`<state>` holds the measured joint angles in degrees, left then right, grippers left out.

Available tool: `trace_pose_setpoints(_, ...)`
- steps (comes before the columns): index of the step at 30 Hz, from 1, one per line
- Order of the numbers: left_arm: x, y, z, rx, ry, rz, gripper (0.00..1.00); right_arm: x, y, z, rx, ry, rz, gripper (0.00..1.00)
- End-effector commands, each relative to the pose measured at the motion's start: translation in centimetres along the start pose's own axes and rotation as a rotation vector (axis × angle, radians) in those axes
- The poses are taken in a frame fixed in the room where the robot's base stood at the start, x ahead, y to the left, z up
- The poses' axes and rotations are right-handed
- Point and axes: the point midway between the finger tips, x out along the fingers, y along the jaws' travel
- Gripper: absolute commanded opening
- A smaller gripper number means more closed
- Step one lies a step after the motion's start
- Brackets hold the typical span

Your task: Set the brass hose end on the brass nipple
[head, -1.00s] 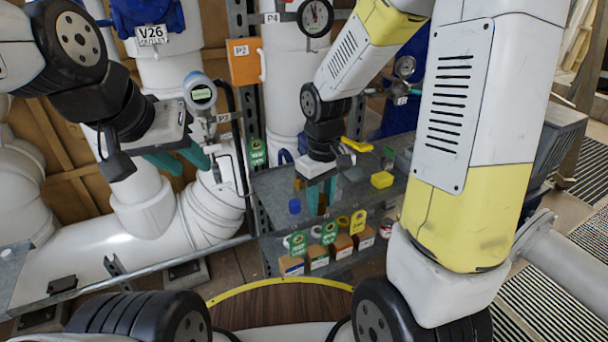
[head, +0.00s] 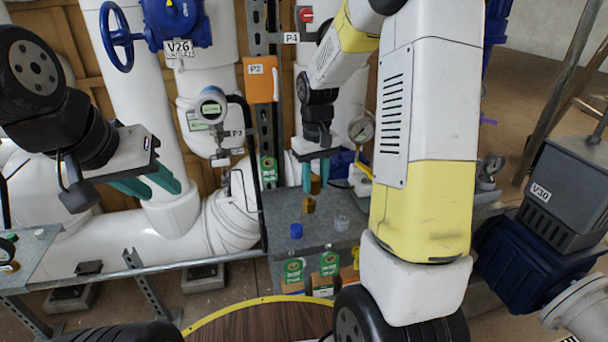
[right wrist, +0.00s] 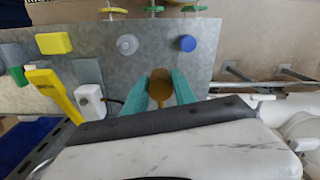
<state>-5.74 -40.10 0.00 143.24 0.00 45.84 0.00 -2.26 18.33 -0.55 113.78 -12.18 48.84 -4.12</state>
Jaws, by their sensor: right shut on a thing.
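My right gripper (head: 316,186) is shut on a brass piece, taken to be the brass hose end (right wrist: 160,86), above the grey metal shelf. Its teal fingers lie on either side of the piece. No hose can be made out. My left gripper (head: 150,186) is open and empty at the left, before the white pipes.
The shelf (head: 285,210) also bears a blue cap (head: 296,231) and a clear cap (head: 342,222). Yellow items (right wrist: 52,88) and a white-handled tool (right wrist: 90,100) lie to one side. White pipes (head: 190,215) fill the left.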

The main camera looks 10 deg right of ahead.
Motion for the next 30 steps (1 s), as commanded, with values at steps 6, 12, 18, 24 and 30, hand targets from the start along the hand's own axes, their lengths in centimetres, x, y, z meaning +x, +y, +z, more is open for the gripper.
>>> trace_pose_setpoints(6,0.0,0.0,0.0,0.0,0.0,0.0,0.36,0.8,0.4,-2.1,0.0,0.0,0.0,0.03)
trace_pose_setpoints(12,0.0,0.0,0.0,0.0,0.0,0.0,0.36,1.5,0.8,-3.9,0.0,0.0,0.0,0.03)
trace_pose_setpoints(18,0.0,0.0,0.0,0.0,0.0,0.0,0.36,2.4,1.1,-5.3,0.0,-0.001,-0.001,0.03)
trace_pose_setpoints(24,0.0,0.0,0.0,0.0,0.0,0.0,0.36,3.8,1.1,-5.3,-0.001,-0.001,0.0,0.03)
trace_pose_setpoints(30,0.0,0.0,0.0,0.0,0.0,0.0,0.36,4.4,1.1,-5.3,-0.001,0.0,0.0,0.03)
